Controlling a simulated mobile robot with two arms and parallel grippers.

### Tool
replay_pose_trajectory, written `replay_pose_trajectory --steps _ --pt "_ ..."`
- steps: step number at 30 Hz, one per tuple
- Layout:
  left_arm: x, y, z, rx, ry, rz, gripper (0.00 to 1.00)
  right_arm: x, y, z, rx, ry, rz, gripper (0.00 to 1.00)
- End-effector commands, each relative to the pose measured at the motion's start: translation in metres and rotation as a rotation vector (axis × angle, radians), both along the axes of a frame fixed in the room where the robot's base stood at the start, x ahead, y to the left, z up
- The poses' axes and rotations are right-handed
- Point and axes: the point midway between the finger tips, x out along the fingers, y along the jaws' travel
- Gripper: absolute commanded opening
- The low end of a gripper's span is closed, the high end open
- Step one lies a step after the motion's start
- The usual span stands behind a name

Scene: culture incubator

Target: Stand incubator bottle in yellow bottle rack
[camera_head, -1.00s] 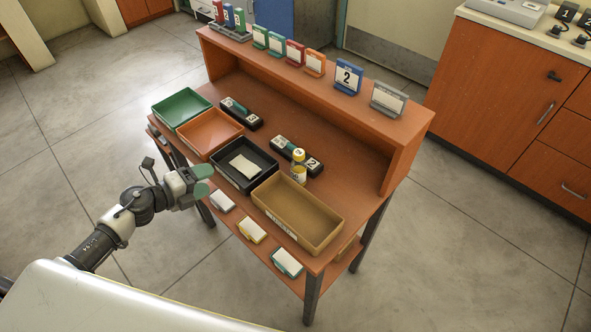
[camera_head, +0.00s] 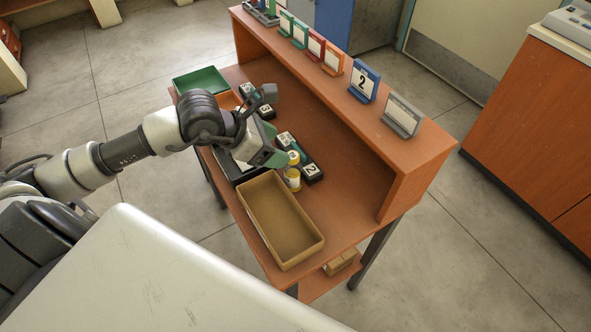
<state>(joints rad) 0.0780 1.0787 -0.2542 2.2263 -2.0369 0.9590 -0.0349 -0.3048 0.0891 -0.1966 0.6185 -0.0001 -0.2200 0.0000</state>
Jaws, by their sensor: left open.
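A small bottle with yellow and white parts (camera_head: 292,180) stands on the orange-brown bench, behind the tan tray and beside a black block labelled 2. A second yellow top (camera_head: 293,157) shows just behind it; I cannot tell whether it belongs to the same bottle. My left gripper (camera_head: 272,157), with green fingertips, is open and hangs over the black tray, just left of the yellow tops. It looks empty, and I cannot tell whether it touches anything. I cannot make out a yellow bottle rack. My right gripper is not in view.
The tan tray (camera_head: 246,205) is empty. My arm partly hides the black tray (camera_head: 232,172) and the orange tray; a green tray (camera_head: 201,81) lies behind. A raised shelf (camera_head: 340,95) with coloured, numbered card holders runs along the back. The bench's right part is bare.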

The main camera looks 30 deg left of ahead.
Motion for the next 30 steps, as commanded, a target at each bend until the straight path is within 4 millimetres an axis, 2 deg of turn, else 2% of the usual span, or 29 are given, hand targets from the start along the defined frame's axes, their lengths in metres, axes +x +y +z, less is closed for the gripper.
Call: replay_pose_trajectory --steps 3,6,13,18,27,30 --pt "0.008 -0.007 -0.009 -0.004 -0.001 0.001 0.68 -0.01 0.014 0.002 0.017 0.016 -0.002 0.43" --pt "0.01 -0.01 -0.013 -0.003 0.0 0.0 0.68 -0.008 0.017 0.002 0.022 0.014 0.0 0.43" --pt "0.018 -0.025 -0.031 -0.006 0.003 0.001 0.68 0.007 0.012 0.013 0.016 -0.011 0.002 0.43" --pt "0.029 -0.037 -0.049 -0.006 0.002 0.001 0.68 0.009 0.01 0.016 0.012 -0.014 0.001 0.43" --pt "0.031 -0.039 -0.054 -0.003 0.0 0.001 0.68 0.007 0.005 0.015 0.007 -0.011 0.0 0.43" --pt "0.031 -0.038 -0.054 -0.003 0.0 0.001 0.54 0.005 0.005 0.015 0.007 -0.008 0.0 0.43"
